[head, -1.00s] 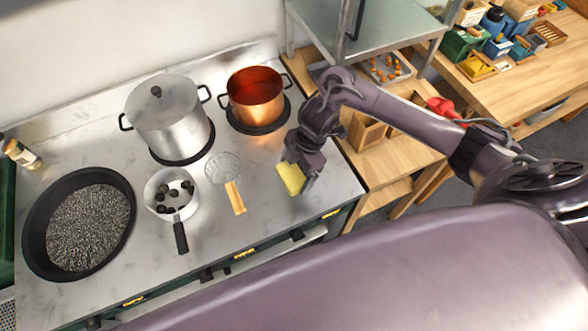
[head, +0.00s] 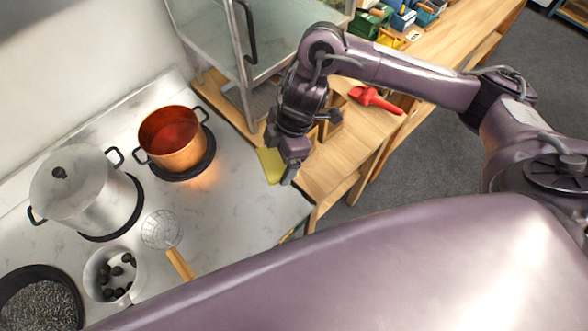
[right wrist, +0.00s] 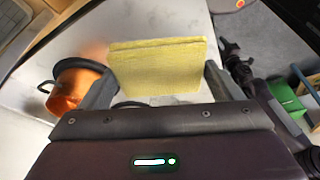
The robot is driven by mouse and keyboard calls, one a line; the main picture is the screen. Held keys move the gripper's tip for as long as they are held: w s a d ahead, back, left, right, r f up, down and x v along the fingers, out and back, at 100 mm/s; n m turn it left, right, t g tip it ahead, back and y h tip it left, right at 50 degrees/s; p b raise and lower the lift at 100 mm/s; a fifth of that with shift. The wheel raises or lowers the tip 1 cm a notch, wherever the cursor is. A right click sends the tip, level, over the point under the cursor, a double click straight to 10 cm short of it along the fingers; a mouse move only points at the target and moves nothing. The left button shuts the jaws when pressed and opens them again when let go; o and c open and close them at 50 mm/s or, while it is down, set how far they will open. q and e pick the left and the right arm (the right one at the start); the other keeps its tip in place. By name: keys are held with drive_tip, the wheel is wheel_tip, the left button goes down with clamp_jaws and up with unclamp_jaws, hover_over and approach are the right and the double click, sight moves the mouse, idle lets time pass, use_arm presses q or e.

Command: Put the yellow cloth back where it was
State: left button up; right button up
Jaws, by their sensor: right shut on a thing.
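The yellow cloth (head: 270,164) is a flat, folded square. My right gripper (head: 284,172) is shut on it, near the right edge of the pale stove top (head: 240,210) beside the wooden table. In the right wrist view the cloth (right wrist: 158,68) spans the space between the two fingers (right wrist: 160,88). It appears held up, but its exact height is unclear. My left gripper is not seen in the head view.
A copper pot (head: 172,140) with red contents stands left of the cloth. A lidded steel pot (head: 85,190), a pan of chestnuts (head: 133,268) and a wire skimmer (head: 162,232) are further left. A metal-framed glass cabinet (head: 200,35) stands behind. A red scoop (head: 375,99) lies on the wooden table (head: 345,145).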

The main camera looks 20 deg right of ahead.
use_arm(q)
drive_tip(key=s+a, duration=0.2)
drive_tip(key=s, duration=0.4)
use_arm(e)
hover_over(278, 200)
drive_tip(key=f, duration=0.4)
drive_tip(key=shift+s+d+f, duration=0.25)
drive_tip(key=shift+d, duration=0.1)
drive_tip(key=f+b, duration=0.1)
drive_tip(key=f, duration=0.2)
drive_tip(key=f+b, duration=0.1)
drive_tip(key=f, duration=0.2)
drive_tip(key=f+b, duration=0.1)
drive_tip(key=f, duration=0.2)
drive_tip(key=shift+w+d+f, duration=0.2)
drive_tip(key=shift+w+f, duration=0.1)
drive_tip(key=shift+f, duration=0.1)
drive_tip(key=shift+f+b, duration=0.25)
drive_tip(key=shift+b, duration=0.05)
drive_tip(key=shift+f, duration=0.3)
wheel_tip(278, 200, down, 4)
drive_tip(key=shift+r+b, duration=0.15)
drive_tip(key=shift+b, duration=0.25)
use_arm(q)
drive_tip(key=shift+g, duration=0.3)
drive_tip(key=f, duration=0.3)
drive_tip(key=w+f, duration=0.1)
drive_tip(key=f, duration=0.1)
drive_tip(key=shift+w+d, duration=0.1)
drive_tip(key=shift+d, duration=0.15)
